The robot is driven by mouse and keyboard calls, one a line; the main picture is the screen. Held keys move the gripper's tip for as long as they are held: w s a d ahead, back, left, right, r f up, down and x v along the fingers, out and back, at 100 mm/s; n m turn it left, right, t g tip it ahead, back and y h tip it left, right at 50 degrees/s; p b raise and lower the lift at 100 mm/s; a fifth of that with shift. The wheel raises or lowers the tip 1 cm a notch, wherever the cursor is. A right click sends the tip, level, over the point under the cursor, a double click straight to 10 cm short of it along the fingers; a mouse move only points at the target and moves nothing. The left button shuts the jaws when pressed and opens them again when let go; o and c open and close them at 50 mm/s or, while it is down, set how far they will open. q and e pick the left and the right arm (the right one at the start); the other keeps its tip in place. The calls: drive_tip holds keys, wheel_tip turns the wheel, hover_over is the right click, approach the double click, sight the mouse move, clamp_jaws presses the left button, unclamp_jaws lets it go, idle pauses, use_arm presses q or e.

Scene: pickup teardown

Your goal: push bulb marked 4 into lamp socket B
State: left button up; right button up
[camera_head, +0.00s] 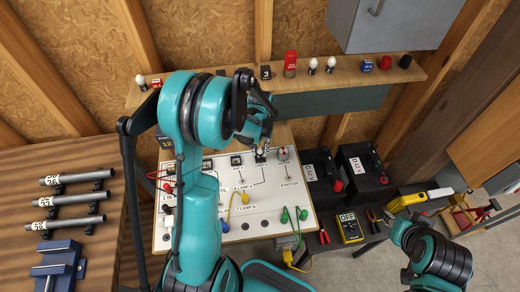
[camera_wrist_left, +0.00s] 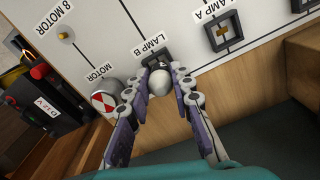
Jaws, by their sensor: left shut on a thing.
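A white bulb (camera_wrist_left: 160,82) is between the fingertips of my left gripper (camera_wrist_left: 160,74) in the left wrist view. The gripper is shut on it. No number is readable on the bulb. The bulb is right at the dark square socket labelled LAMP B (camera_wrist_left: 153,54), which it and the fingertips partly cover. I cannot tell how deep the bulb sits. In the head view, my left gripper (camera_head: 261,148) is at the upper part of the white circuit board (camera_head: 262,222). My right arm shows at the lower right, but its gripper is not visible.
The LAMP A socket (camera_wrist_left: 222,32) and a round motor (camera_wrist_left: 104,97) flank LAMP B. Green clips (camera_head: 293,215) and yellow leads lie on the board. Black batteries (camera_head: 362,172) and a multimeter (camera_head: 349,227) stand to the right. A shelf (camera_head: 212,80) holds other bulbs (camera_head: 313,65).

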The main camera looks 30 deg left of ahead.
sight(260, 149)
use_arm(q)
drive_tip(key=shift+f+b, duration=0.75)
drive_tip(key=shift+f, duration=0.1)
idle(0.3)
drive_tip(key=o, duration=1)
drive_tip(key=shift+r, duration=0.1)
wheel_tip(260, 149, up, 7)
drive_tip(key=shift+r, duration=0.2)
